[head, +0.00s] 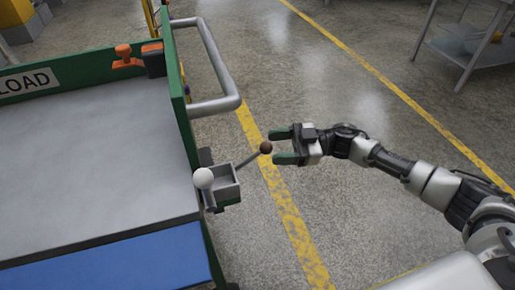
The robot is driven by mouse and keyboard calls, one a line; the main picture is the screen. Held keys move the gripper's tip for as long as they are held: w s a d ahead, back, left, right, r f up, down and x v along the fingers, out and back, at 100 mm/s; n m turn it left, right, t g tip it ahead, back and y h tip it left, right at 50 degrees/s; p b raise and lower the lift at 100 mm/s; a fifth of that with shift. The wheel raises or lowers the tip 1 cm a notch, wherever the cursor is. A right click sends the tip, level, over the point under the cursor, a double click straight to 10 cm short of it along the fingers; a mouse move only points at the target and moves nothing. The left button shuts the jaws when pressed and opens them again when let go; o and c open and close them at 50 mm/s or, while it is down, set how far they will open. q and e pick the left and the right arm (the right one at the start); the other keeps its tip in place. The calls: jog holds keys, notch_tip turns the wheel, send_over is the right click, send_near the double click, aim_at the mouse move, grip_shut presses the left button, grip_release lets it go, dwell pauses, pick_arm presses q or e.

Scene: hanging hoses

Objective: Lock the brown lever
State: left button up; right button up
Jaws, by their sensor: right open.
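The brown lever's knob (265,147) is a dark brown ball at the end of a thin grey rod. The rod slants up and to the right from a small grey bracket (224,189) on the cart's right side. My right gripper (279,146) comes in from the right and is open, with its two green-tipped fingers pointing left. The brown knob is at the mouth of the fingers, close to their tips; I cannot tell if they touch. A white ball knob (203,178) sits at the left of the same bracket. My left gripper is not in view.
The cart has a grey top (90,165), a green frame and a metal handle (215,104) above the bracket. An orange latch (127,57) sits on its back rail. A metal table (468,44) stands at the upper right. The floor around the gripper is clear.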

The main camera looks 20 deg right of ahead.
aim_at(244, 163)
jog(key=a, duration=0.3)
jog(key=w+a, duration=0.1)
jog(key=a, duration=0.1)
jog(key=shift+f, duration=0.1)
grip_shut()
